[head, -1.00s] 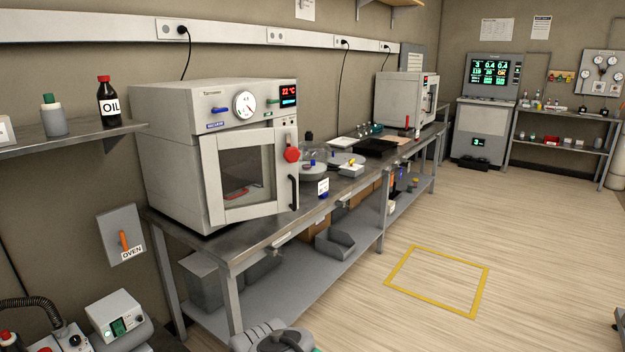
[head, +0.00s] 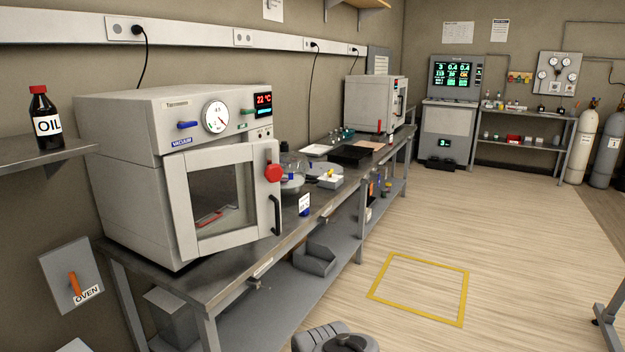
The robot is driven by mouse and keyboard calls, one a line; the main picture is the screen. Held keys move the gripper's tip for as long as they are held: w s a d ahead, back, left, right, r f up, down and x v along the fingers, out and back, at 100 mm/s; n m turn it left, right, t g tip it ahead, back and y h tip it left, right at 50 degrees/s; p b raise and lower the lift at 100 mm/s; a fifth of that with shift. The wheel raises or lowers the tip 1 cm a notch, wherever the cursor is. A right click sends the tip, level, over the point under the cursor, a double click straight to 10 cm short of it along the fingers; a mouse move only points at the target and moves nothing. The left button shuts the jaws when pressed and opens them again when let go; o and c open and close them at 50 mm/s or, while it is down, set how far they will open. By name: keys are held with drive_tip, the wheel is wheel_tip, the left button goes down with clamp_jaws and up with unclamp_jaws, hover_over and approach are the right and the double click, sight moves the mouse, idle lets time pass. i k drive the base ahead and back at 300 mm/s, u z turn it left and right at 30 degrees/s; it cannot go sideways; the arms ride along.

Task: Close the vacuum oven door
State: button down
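The vacuum oven (head: 125,125) is a pale grey box on the metal bench at the left, with a round gauge and a red display reading 22 °C. Its windowed door (head: 240,232) looks slightly ajar. The door's free right edge sticks out past the oven body, and its left edge stays by the oven. A black vertical handle (head: 277,215) and a red round knob (head: 273,173) are at the door's right side. A red item shows through the window. My gripper is not in view; only a grey rounded part, likely of my arm, shows at the bottom edge.
The bench (head: 230,285) continues right with glassware, a white label stand (head: 305,204), a black tray (head: 351,155) and a second oven (head: 370,104). A shelf with an oil bottle (head: 44,118) is at left. Floor around the yellow square (head: 462,300) is clear.

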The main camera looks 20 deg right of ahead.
sight(267, 198)
drive_tip(key=u, duration=0.15)
drive_tip(key=i, duration=1)
drive_tip(key=u, duration=0.5)
